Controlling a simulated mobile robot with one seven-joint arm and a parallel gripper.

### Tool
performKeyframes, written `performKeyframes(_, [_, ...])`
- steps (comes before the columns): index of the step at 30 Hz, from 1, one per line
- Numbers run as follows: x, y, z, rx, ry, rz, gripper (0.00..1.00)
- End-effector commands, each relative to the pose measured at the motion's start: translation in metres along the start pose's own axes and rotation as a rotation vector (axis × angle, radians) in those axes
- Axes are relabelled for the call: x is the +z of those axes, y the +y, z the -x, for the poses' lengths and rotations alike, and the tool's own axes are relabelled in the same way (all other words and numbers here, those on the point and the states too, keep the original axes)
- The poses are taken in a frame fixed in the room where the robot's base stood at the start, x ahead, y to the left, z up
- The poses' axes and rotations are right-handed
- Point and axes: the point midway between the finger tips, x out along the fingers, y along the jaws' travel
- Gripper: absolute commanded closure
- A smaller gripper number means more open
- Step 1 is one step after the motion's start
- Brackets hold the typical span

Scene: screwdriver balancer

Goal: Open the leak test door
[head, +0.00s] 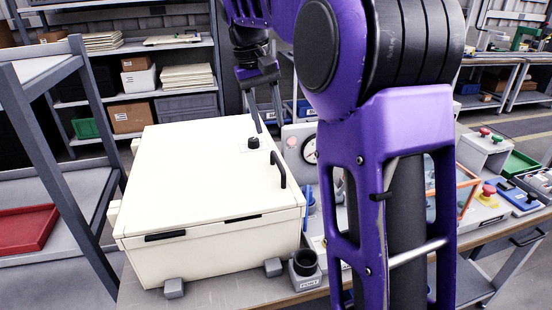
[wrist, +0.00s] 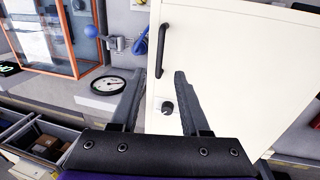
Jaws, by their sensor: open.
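The leak test door appears to be the cream lid (head: 195,170) of a large box on the bench, and it lies closed. A black bar handle (head: 279,170) stands near its right edge, with a round black knob (head: 253,142) behind it. In the wrist view the door (wrist: 235,60) fills the right, with the handle (wrist: 162,48) beyond my fingertips and the knob (wrist: 167,107) seen between my fingers. My gripper (head: 270,124) is open and empty above the knob end of the door, apart from the handle. My fingers also show in the wrist view (wrist: 160,73).
A round dial gauge (wrist: 108,85) stands beside the box, and an orange-framed case (wrist: 50,35) is farther off. A black cup in a grey holder (head: 305,264) sits at the box's front right corner. Shelving (head: 130,95) stands behind. My purple arm hides part of the bench.

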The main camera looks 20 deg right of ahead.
Motion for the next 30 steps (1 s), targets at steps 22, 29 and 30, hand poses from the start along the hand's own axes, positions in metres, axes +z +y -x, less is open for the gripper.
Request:
performKeyframes(22, [0.000,0.000,-0.094,0.000,0.002,0.000,0.54])
performKeyframes(29, [0.000,0.000,-0.094,0.000,0.001,0.000,0.69])
performKeyframes(30, [0.000,0.000,-0.094,0.000,0.001,0.000,0.76])
